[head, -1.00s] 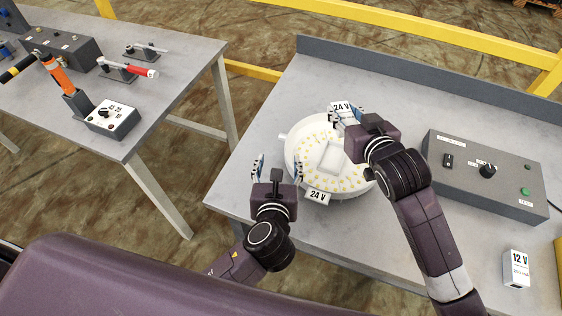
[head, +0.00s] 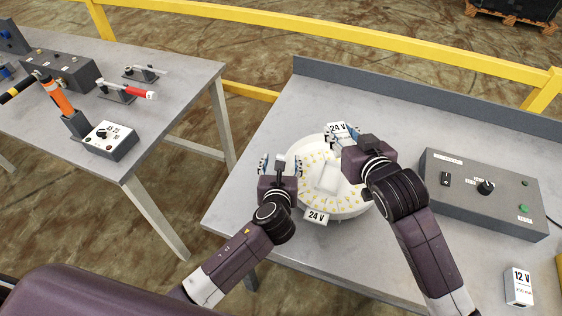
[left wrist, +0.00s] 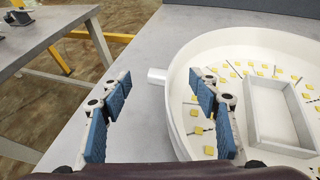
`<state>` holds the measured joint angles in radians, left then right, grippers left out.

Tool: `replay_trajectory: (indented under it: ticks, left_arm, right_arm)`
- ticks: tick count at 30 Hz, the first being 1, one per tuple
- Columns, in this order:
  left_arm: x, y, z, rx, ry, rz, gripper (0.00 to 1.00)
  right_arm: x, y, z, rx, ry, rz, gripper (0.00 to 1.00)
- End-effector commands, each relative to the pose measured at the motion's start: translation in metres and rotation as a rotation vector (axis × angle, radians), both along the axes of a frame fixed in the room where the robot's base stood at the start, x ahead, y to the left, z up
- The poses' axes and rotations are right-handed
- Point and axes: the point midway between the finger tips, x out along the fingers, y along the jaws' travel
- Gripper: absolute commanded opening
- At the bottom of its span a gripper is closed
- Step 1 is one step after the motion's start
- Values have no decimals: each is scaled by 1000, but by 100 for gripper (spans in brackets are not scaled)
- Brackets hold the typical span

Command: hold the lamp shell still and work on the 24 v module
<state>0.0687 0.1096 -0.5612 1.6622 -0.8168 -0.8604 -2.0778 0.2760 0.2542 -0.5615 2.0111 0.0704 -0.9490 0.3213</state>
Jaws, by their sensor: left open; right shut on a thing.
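The lamp shell (head: 350,205) is a round white housing with yellow LEDs and a rectangular frame inside, lying on the table. It also shows in the left wrist view (left wrist: 176,100). A "24 V" label (head: 316,216) sits at its near edge. My left gripper (head: 280,163) is open at the shell's left rim. In the left wrist view, one finger of the left gripper (left wrist: 167,92) appears outside the wall and the other over the inside; contact cannot be told. My right gripper (head: 347,138) is shut on the 24 V module (head: 338,128) above the far rim, its body largely hidden.
A grey control box (head: 475,205) with a switch, knob and green buttons stands right of the shell. A white 12 V module (head: 519,286) stands at the near right. A second table (head: 165,95) at left holds tools. A raised edge (head: 400,92) runs along the back.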

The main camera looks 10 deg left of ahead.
Motion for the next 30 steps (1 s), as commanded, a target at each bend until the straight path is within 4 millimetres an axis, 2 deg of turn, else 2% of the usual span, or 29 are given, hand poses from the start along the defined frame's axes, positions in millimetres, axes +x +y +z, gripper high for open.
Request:
replay_trajectory:
  ticks: [7,22,30]
  left_arm:
    - [0,0,0,0,0,0,54]
    - [0,0,0,0,1,1,0]
    - [0,0,0,1,1,1,0]
  right_arm:
    - [0,0,1,1,-3,0,1]
    - [0,0,1,1,-3,0,1]
    - [0,0,1,1,-3,0,1]
